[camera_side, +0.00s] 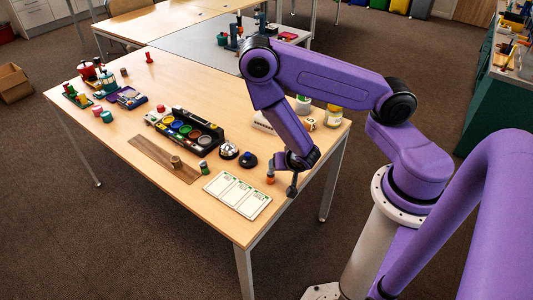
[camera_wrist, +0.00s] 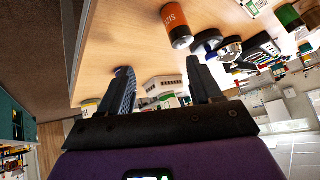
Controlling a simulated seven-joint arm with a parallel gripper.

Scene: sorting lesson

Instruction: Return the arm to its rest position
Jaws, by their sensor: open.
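My purple arm reaches over the right part of the wooden table (camera_side: 130,160). My gripper (camera_side: 293,188) hangs near the table's right front edge in the side view, small and partly hard to make out. In the wrist view my gripper (camera_wrist: 160,67) shows two dark fingers spread wide, with nothing held between them. An orange and black cylinder (camera_side: 270,179) stands on the table just left of the gripper in the side view. In the wrist view this cylinder (camera_wrist: 176,27) shows printed lettering and lies beyond the fingertips, apart from them.
A black tray with coloured cups (camera_side: 214,144), two round dark-based items (camera_side: 229,151), a small green cylinder (camera_side: 204,168) and a white card sheet (camera_side: 237,195) are left of the gripper. A yellow-labelled jar (camera_side: 333,117) stands behind.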

